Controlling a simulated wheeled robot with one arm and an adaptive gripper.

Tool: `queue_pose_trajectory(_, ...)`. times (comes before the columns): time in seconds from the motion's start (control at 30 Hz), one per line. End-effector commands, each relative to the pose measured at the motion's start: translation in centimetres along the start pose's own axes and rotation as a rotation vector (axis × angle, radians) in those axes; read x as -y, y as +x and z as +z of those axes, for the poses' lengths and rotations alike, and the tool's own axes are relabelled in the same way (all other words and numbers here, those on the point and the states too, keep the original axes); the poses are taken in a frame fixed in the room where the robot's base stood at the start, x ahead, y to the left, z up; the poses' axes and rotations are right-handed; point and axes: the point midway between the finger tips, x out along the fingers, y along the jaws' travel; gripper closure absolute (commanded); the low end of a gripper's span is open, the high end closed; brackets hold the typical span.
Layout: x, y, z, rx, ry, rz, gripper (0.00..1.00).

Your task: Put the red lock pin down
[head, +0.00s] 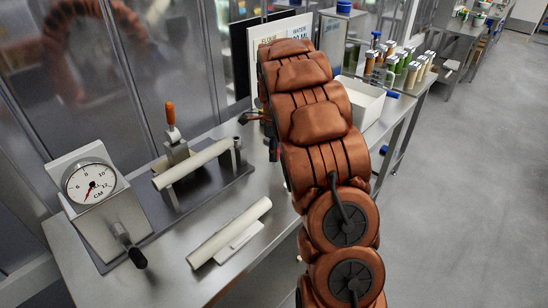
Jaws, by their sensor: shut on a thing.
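My gripper (264,120) shows only as dark parts at the left edge of my copper-coloured arm, over the back of the steel bench. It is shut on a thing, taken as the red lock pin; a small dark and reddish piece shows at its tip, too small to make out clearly. The arm hides most of the gripper and what lies under it. A steel fixture on the bench carries a pale roller (193,164) and an upright orange-handled lever (171,118). The piece at my gripper is above and right of this roller.
A dial gauge (89,184) marked CM with a black-knobbed crank stands at left. A second pale roller (229,232) lies on a small block at the bench's front. A white bin (361,103) and several jars stand behind my arm. Bare bench (180,258) shows in front.

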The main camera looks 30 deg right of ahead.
Motion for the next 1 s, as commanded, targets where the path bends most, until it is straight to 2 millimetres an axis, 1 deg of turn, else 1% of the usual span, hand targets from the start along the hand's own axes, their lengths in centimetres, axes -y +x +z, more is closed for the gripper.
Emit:
queue_pose_trajectory(0.17,0.0,0.7,0.0,-0.001,0.0,0.004,1.0)
queue_pose_trajectory(0.4,0.1,3.2,0.1,0.0,0.0,0.0,1.0)
queue_pose_trajectory(0.8,0.1,3.9,0.1,0.001,0.0,-0.002,1.0)
queue_pose_trajectory(0.83,0.1,3.8,0.1,0.0,0.0,-0.002,0.65)
queue_pose_trajectory(1.0,0.1,3.8,0.1,0.0,0.0,-0.002,0.47)
